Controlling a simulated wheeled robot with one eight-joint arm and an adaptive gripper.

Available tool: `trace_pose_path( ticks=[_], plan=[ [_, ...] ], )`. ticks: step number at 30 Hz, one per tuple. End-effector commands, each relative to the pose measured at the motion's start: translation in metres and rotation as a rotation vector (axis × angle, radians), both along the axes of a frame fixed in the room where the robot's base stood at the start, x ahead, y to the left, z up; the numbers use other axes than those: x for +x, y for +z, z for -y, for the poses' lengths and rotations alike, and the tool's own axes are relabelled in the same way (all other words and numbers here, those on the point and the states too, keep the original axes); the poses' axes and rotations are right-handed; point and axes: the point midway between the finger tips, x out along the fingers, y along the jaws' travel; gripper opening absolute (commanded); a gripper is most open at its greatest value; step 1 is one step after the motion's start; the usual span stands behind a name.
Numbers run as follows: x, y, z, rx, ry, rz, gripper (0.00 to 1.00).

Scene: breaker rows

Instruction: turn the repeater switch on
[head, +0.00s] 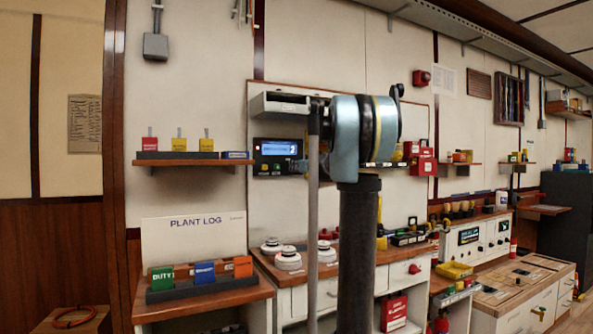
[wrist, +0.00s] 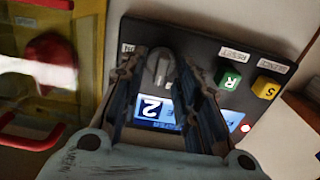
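A label beside the knob is mostly covered by a finger, and the lettering under the screen is too blurred to read surely. My gripper (wrist: 159,70) is open, its two dark fingers on either side of the knob in the picture. I cannot tell whether they touch it. A dark panel with a blue screen (head: 277,148) shows left of the arm there.
Beside the knob are a green RESET button (wrist: 229,79) and a yellow SILENCE button (wrist: 266,88), close to the right finger. A yellow-framed case (wrist: 92,60) with a red part stands left. In the head view, a shelf (head: 195,162) and white-topped round devices (head: 288,258) stand nearby.

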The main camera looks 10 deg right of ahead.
Motion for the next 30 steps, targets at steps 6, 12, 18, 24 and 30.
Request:
trace_pose_path(
  ticks=[6, 12, 18, 24, 30],
  plan=[
    [-0.0001, 0.0, 0.0, 0.0, 0.0, 0.0, 0.19],
    [-0.0002, 0.0001, 0.0002, 0.0, 0.0, 0.0, 0.0],
    [-0.0002, 0.0001, -0.0009, 0.007, 0.001, -0.002, 0.0],
    [-0.0001, 0.0001, 0.0003, 0.06, 0.001, -0.019, 0.0],
    [0.0002, -0.0001, 0.0016, 0.183, 0.001, -0.059, 0.0]
  ],
)
